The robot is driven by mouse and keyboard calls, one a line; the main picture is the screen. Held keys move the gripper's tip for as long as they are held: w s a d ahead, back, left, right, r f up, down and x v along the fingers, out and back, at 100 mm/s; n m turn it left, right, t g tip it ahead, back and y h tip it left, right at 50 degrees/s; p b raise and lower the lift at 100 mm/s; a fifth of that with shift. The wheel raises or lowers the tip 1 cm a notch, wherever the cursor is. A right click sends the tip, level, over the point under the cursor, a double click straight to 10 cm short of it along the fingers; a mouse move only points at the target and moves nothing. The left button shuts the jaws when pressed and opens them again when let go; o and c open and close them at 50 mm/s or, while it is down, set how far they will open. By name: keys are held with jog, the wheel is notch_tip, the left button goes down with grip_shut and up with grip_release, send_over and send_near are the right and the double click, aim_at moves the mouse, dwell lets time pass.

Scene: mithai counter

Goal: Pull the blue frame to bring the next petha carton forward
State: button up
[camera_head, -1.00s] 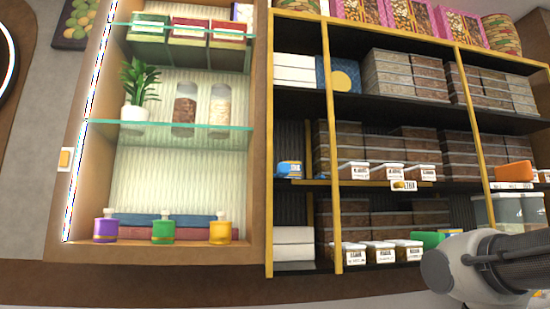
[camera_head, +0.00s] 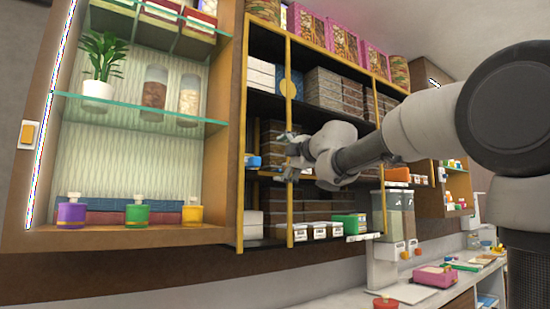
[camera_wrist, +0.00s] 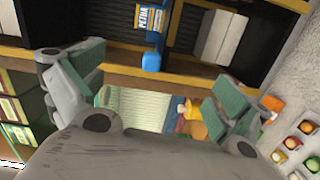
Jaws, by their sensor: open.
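The blue frame (camera_wrist: 151,61) shows at the top middle of the wrist view, at a shelf edge. A blue and white label reading PETHA (camera_wrist: 150,18) is beside it. In the head view the blue frame (camera_head: 253,161) is a small blue piece on the middle shelf of the narrow left column. My gripper (camera_head: 287,157) is open and empty in front of the shelves, just right of the frame and apart from it. In the wrist view its two fingers (camera_wrist: 155,78) are spread wide, with the frame beyond them. I cannot tell which cartons are petha.
White cartons (camera_head: 251,226) stand on the lower shelf of the left column. A yellow upright (camera_head: 289,120) divides the columns. Dark cartons and small labelled tubs (camera_head: 319,231) fill the shelves to the right. A glass-shelved cabinet with colored jars (camera_head: 137,213) is at the left.

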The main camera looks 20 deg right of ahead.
aim_at(258, 162)
jog(key=w+a, duration=0.2)
jog(key=w, duration=0.2)
jog(key=w+a+n+y, duration=0.1)
jog(key=w+a, duration=0.1)
jog(key=w, duration=0.2)
jog(key=w+a+r+n, duration=0.1)
jog(key=w+a, duration=0.1)
jog(key=w, duration=0.2)
jog(key=shift+y, duration=0.3)
jog(key=c, duration=1.8)
jog(key=shift+s+f, duration=0.1)
jog(key=shift+v, duration=6.6)
jog(key=o, duration=1.8)
jog(key=shift+s+d+r, duration=0.1)
jog(key=shift+r, duration=0.1)
jog(key=shift+s, duration=0.1)
